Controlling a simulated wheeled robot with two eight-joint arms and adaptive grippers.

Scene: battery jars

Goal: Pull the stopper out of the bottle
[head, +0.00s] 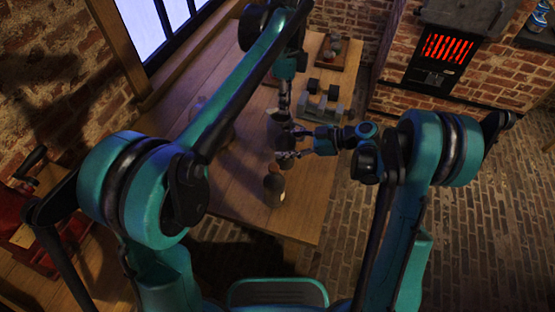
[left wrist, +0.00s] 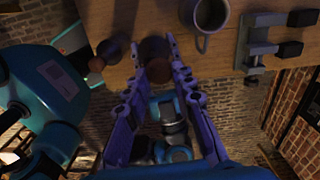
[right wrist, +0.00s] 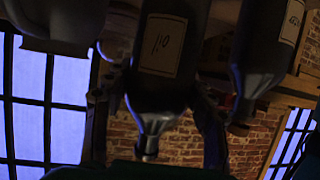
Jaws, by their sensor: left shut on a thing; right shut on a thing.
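A dark bottle with a pale label (right wrist: 162,45) fills the middle of the right wrist view, its narrow neck pointing down in that picture. My right gripper (head: 283,144) is shut on this bottle; its dark fingers show on both sides. A small stopper (right wrist: 147,148) appears at the neck's end. My left gripper (head: 281,113) is above, shut on the stopper, whose round brown top (left wrist: 154,49) shows between its fingertips in the left wrist view. How deep the stopper sits in the neck I cannot tell.
A second stoppered bottle (head: 274,190) stands near the table's front; it also shows in the left wrist view (left wrist: 108,50). A mug (left wrist: 208,14) and a grey clamp-like stand (head: 318,108) are on the wooden table (head: 310,205). A tray (head: 336,54) lies at the back.

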